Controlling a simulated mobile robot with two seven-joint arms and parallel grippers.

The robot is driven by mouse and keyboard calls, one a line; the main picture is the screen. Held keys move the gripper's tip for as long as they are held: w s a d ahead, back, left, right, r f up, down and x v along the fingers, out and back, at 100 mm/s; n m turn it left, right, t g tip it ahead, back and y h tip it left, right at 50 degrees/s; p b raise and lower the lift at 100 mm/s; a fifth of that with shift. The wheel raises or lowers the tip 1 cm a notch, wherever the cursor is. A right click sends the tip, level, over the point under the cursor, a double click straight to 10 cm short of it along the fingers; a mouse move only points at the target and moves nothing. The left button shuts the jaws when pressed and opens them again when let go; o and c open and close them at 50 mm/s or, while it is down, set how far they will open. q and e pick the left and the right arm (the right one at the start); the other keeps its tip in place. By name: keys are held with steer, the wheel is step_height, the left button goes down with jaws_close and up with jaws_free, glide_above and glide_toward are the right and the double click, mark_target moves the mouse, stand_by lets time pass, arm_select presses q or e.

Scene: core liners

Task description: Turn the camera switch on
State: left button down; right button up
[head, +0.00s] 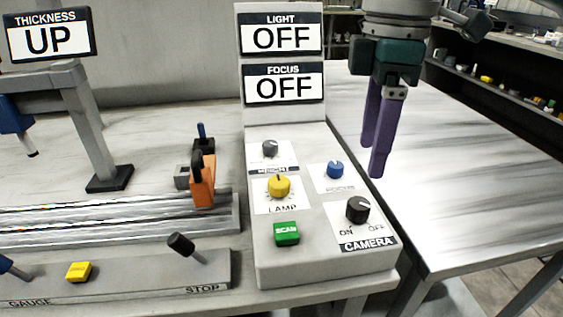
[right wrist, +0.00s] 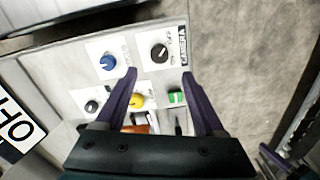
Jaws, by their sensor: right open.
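The camera switch is a black rotary knob (head: 357,210) on a white plate at the right front of the grey console, with ON printed at its left and OFF at its right. Its white mark seems to lean up and right. It also shows in the right wrist view (right wrist: 159,53), just beyond the fingertips. My right gripper (head: 374,164) has purple fingers pointing down, above and behind the knob and apart from it. In the right wrist view the fingers (right wrist: 159,77) are spread and empty. My left gripper is not in view.
Close by are a blue focus knob (head: 335,170), a yellow lamp knob (head: 279,187) and a green scan button (head: 287,233). Signs reading LIGHT OFF (head: 281,35) and FOCUS OFF (head: 284,83) stand behind. A bare table (head: 470,170) lies to the right.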

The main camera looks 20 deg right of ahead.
mark_target(360, 203)
step_height(360, 203, down, 10)
steer(key=shift+r+b, duration=0.1)
steer(key=shift+b, duration=0.65)
steer(key=shift+c, duration=0.4)
jaws_close()
